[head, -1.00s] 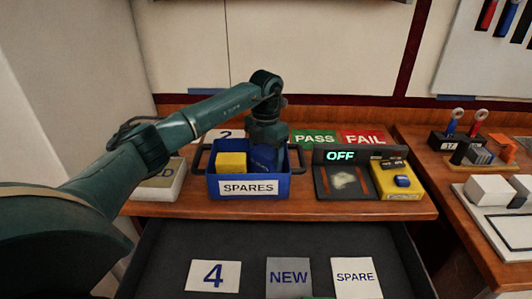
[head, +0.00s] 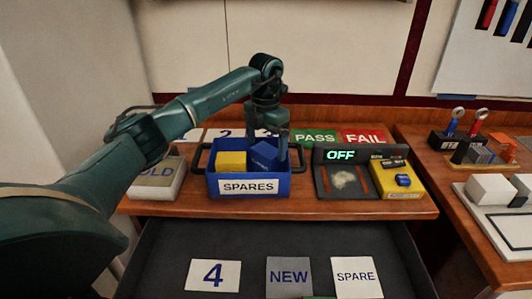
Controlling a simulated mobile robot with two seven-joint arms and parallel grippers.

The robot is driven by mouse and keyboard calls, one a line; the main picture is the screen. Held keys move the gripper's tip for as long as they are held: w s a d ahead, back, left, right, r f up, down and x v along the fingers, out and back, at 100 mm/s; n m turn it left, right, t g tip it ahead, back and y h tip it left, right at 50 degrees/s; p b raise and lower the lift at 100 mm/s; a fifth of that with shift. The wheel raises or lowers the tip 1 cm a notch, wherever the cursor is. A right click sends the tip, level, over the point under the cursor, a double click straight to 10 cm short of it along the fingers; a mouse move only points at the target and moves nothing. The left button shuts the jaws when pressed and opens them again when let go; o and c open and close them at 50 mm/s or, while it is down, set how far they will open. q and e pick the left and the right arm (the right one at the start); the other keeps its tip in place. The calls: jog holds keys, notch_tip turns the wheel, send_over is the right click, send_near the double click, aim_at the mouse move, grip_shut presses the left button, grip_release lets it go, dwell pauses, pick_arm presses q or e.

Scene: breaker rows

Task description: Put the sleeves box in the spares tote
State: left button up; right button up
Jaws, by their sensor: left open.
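The blue spares tote (head: 213,187), marked SPARES, stands on the wooden bench. Inside it a yellow box (head: 231,161) sits on the left and a dark blue box (head: 264,155) sits tilted on the right. I cannot read a label on either box, so I cannot tell which is the sleeves box. My left gripper (head: 268,138) is open, just above and around the top of the blue box, with one finger by its right side. Its other finger is partly hidden. My right gripper is out of view.
A black tester (head: 342,186) reading OFF with a yellow unit (head: 400,190) stands right of the tote. A white OLD bin (head: 160,185) stands left. Green PASS (head: 315,137) and red FAIL (head: 364,137) signs lie behind. An open drawer (head: 250,240) with labels is in front.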

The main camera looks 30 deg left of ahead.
pick_arm(q)
notch_tip(320, 180, up, 9)
jog(key=shift+f+b, duration=0.15)
jog(key=shift+b, duration=0.2)
jog(key=shift+d+f, duration=0.1)
dwell(0.3)
